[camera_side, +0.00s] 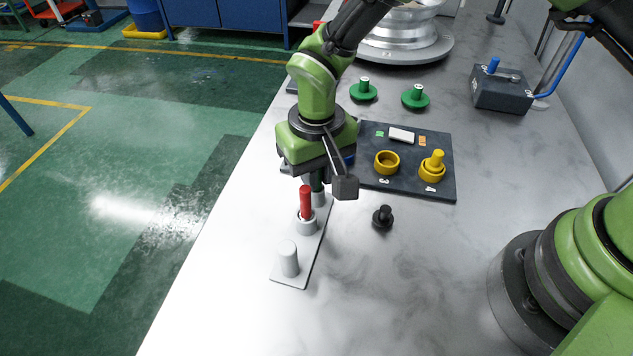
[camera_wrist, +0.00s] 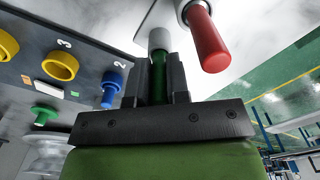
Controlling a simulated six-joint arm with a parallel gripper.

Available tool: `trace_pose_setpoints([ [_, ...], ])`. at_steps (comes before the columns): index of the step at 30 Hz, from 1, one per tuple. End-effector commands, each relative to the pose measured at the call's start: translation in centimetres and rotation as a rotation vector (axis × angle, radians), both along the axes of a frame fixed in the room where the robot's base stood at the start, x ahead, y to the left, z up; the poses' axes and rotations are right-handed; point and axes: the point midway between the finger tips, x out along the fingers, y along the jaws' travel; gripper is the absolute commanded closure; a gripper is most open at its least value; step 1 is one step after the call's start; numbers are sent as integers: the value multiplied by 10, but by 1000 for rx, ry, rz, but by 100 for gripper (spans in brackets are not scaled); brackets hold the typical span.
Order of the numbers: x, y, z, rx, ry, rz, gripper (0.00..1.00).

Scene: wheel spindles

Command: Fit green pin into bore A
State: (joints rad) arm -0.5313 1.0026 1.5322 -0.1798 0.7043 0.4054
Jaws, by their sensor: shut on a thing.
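My gripper (camera_wrist: 158,80) is shut on a dark green pin (camera_wrist: 158,68), which shows between the fingers in the wrist view. In the side view the gripper (camera_side: 317,180) is over the far end of a pale grey strip (camera_side: 294,270). The green pin's end meets a grey round holder (camera_wrist: 159,38) on that strip, also seen in the side view (camera_side: 319,200). I cannot tell how deep the pin sits in it. No letter A is readable. A red pin (camera_side: 306,198) stands in the strip's middle holder (camera_side: 306,226), beside the gripper in the wrist view (camera_wrist: 208,42).
A grey post (camera_side: 289,259) stands at the strip's near end. A dark board (camera_side: 405,190) carries yellow rings, a yellow pin (camera_side: 437,158) and a blue pin (camera_wrist: 112,82). A small black peg (camera_side: 382,216) and green knobbed discs (camera_side: 416,98) lie nearby.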

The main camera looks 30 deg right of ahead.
Motion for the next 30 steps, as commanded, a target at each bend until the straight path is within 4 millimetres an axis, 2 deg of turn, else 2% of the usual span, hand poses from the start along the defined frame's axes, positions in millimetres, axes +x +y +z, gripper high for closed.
trace_pose_setpoints([
  [5,0,0,3,1,-2,0,100],
  [8,1,1,14,2,-4,1,100],
  [15,1,1,64,4,-6,-1,100],
  [21,6,-3,93,1,-4,0,100],
  [25,32,-26,101,-1,-3,3,100],
  [30,78,-83,103,-3,-2,23,100],
])
